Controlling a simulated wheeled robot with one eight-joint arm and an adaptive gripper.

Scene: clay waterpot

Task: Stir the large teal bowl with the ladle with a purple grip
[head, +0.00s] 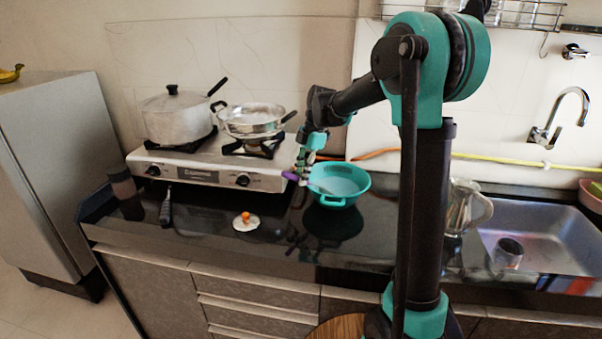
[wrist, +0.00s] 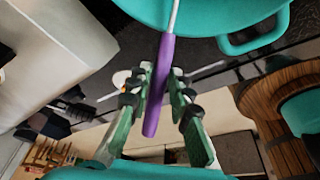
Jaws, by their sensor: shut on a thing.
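The large teal bowl (head: 338,184) sits on the dark counter, to the right of the stove. Its rim and a handle also show at the top of the wrist view (wrist: 240,42). My gripper (head: 303,172) is at the bowl's left side. In the wrist view my gripper (wrist: 160,88) is shut on the purple grip of the ladle (wrist: 158,95). The ladle's pale shaft runs up from the grip over the bowl. The ladle's head is out of the wrist view, and I cannot make it out clearly in the head view.
A stove (head: 215,163) with a lidded pot (head: 178,117) and a pan (head: 250,121) stands left of the bowl. A small white lid with an orange knob (head: 246,220) lies in front.

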